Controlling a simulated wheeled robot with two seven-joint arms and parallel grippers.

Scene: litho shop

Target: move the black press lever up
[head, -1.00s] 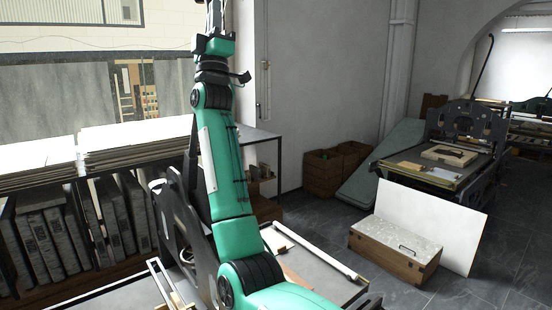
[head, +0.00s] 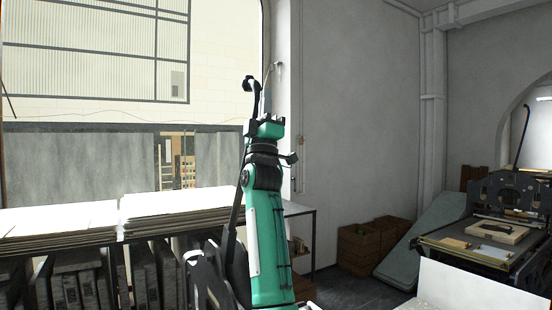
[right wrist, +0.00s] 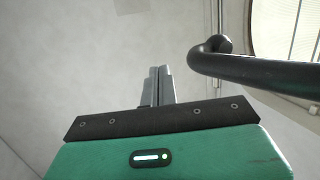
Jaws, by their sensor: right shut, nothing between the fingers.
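The black press lever (head: 248,85) stands up steeply on the near press, left of my right arm in the head view. Its hooked upper end shows at about the height of my right gripper (head: 266,98). In the right wrist view the lever (right wrist: 270,68) is a thick black bar with a curved end, to the right of the fingers. My right gripper (right wrist: 159,72) has its fingers together, empty, and appears apart from the lever. My right arm hides part of the press (head: 203,275). My left gripper is out of view.
A rack with stacked paper (head: 180,205) stands at the left, under a large window. A wall (head: 350,110) lies behind the arm. Wooden crates (head: 358,248), a leaning green board (head: 425,240) and another press (head: 490,225) stand at the right.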

